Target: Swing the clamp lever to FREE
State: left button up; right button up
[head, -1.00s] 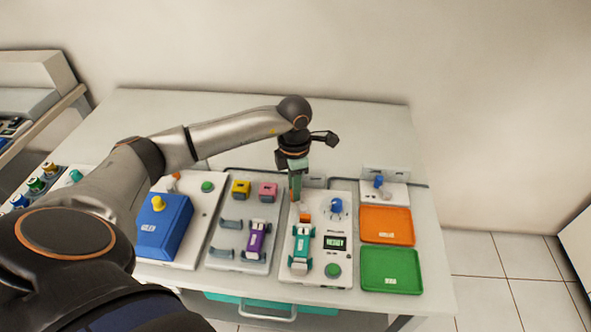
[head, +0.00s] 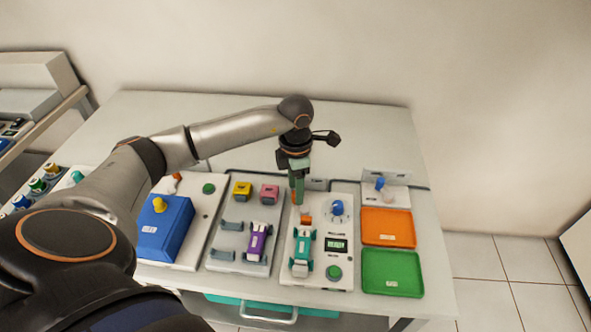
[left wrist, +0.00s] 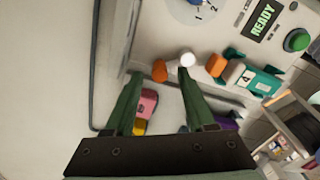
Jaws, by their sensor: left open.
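The white unit (head: 322,278) stands on the table with a lit READY display (head: 336,245). In the left wrist view an orange knob (left wrist: 160,70) and a white round post (left wrist: 187,59) stand at its edge; they look like the clamp lever, but its marking is not readable. My left gripper (head: 298,202) points down at the unit's back left corner. In the left wrist view its open green fingers (left wrist: 159,75) stand on either side of the orange knob, with no clear grip. The teal handpiece (head: 302,250) lies on the unit, an orange block (left wrist: 215,65) at its end.
A blue dial (head: 337,208) and green button (head: 334,273) are close by on the unit. A grey holder with a purple handpiece (head: 258,242) is to the left. Orange (head: 387,226) and green (head: 391,272) trays are to the right.

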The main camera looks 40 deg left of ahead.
pick_arm(q)
notch_tip(320, 180, up, 12)
dwell(0.4)
jog(key=shift+f, duration=0.1)
dwell(0.3)
